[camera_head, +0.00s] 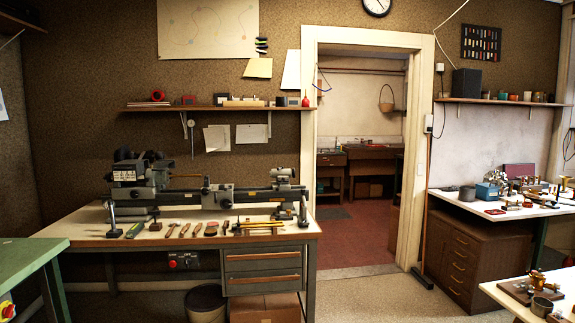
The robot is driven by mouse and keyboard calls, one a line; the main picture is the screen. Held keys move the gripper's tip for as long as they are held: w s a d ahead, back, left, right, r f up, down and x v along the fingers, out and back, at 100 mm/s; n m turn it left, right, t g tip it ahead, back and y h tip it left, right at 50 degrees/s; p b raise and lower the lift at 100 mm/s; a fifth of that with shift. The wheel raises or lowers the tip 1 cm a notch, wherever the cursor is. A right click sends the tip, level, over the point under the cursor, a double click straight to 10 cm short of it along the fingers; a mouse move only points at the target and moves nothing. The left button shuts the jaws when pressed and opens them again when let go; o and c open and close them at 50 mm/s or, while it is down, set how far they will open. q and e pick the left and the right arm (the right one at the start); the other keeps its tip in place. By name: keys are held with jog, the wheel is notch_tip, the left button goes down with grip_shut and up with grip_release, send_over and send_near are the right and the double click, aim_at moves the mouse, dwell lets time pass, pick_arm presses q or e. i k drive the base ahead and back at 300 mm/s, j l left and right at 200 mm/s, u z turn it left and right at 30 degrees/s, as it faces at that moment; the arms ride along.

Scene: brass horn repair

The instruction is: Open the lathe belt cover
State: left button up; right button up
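The lathe (215,193) stands along the back of a pale-topped workbench at the left, against the brown wall. Its grey headstock end (137,182) is at the left, with dark rounded parts on top that may include the belt cover. The cover is too small to make out clearly, and I cannot tell whether it is open or closed. Neither of my grippers is in view.
Hand tools (183,229) lie along the front of the lathe bench (85,227). A green table (28,255) is at the left edge. A doorway (360,150) is in the middle. Benches (470,205) with brass parts stand at the right. The floor (400,295) in front is clear.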

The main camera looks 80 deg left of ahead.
aim_at(130, 171)
jog(key=j+u, duration=0.1)
jog(key=u, duration=1.4)
jog(key=j+u, duration=0.45)
jog(key=i+j+u, duration=0.15)
jog(key=u, duration=0.25)
jog(key=i+j+u, duration=0.15)
jog(key=j+u, duration=0.3)
jog(key=i+j+u, duration=0.2)
jog(key=u, duration=0.25)
